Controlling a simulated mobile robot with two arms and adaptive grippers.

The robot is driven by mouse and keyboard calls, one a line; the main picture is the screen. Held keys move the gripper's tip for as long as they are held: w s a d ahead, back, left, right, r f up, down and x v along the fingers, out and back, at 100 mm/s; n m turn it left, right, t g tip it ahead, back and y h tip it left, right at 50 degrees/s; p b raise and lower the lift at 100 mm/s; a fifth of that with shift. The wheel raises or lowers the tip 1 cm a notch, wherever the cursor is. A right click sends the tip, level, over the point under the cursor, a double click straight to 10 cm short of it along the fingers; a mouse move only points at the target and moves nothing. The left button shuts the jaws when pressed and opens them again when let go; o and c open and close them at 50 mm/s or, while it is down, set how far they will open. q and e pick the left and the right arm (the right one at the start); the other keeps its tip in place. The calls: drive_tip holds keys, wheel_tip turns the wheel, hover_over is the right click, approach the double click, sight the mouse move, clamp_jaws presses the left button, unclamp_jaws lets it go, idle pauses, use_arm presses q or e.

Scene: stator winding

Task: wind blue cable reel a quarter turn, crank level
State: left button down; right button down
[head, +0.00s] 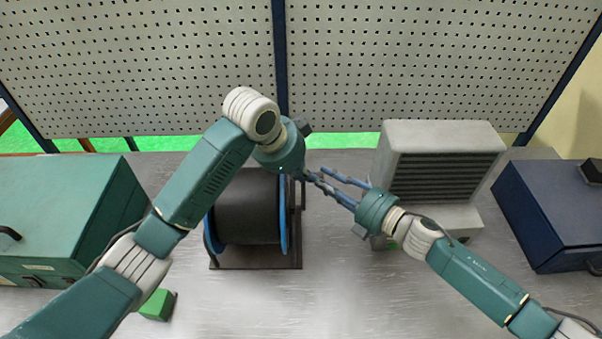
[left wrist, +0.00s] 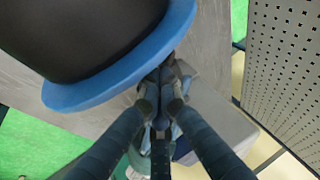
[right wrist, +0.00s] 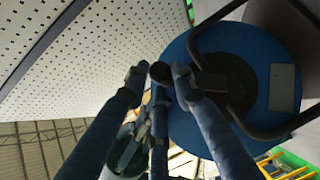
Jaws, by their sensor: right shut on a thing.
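The cable reel (head: 247,208), wound with black cable between blue flanges, stands in a dark frame in the middle of the bench. Its blue flange (left wrist: 120,78) shows close up in the left wrist view. The right wrist view shows the other blue flange (right wrist: 275,50) with a dark hub. My right gripper (head: 322,183) is beside the reel's right side, shut on a dark crank knob (right wrist: 160,72); fingers partly hide the crank. My left gripper (head: 310,176) reaches over the reel to the same side. Its fingertips (left wrist: 162,98) are close together beside the flange, their opening unclear.
A grey vented machine (head: 440,140) stands behind my right gripper. A green case (head: 60,210) is at the left, a dark blue case (head: 550,215) at the right. A small green block (head: 157,304) lies front left. The bench front (head: 310,310) is clear.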

drive_tip(key=shift+s+f, duration=0.2)
drive_tip(key=shift+f, duration=0.3)
use_arm(q)
drive_tip(key=shift+w+a+f, duration=0.3)
drive_tip(key=shift+w+f, duration=0.05)
drive_tip(key=shift+w, duration=0.35)
use_arm(e)
drive_tip(key=shift+s+a+r, duration=0.1)
drive_tip(key=shift+a+r, duration=0.05)
drive_tip(key=shift+a, duration=0.15)
drive_tip(key=c, duration=1.6)
unclamp_jaws()
drive_tip(key=shift+o, duration=0.3)
drive_tip(key=shift+d, duration=0.15)
use_arm(q)
drive_tip(key=shift+d, duration=0.4)
use_arm(e)
drive_tip(key=shift+w+d+r, duration=0.15)
drive_tip(key=shift+w, duration=0.05)
use_arm(q)
drive_tip(key=shift+s, duration=0.1)
